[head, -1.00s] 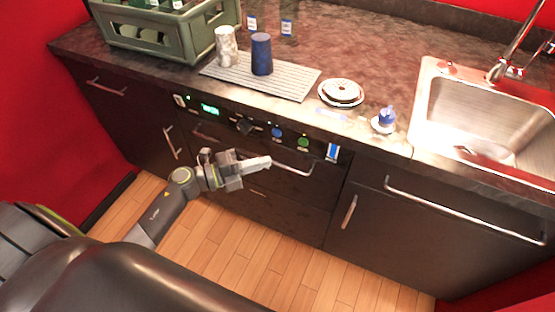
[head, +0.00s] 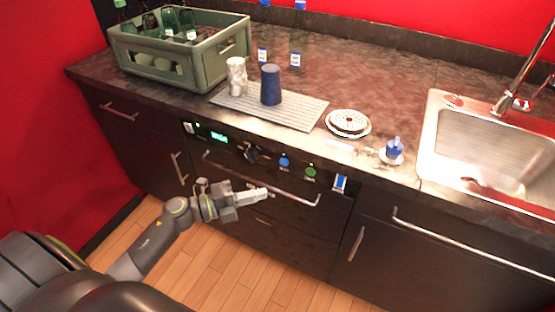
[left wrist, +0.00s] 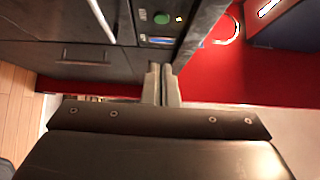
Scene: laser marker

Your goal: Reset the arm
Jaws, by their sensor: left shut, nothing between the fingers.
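My left gripper (head: 252,195) is in front of the dark cabinet front, below the counter edge, with its fingers pointing right. It is shut and empty. In the left wrist view its two fingers (left wrist: 161,84) lie side by side, touching. The left arm reaches in from the lower left over the wood floor. My right gripper does not show in either view.
The dark counter (head: 385,82) holds a green crate (head: 215,62) of bottles, a grey mat (head: 300,108) with two cups, stacked plates (head: 348,122) and a blue-topped item (head: 394,150). A sink (head: 480,150) is at right. Drawer handles (head: 290,196) stick out near the gripper. Floor space is free.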

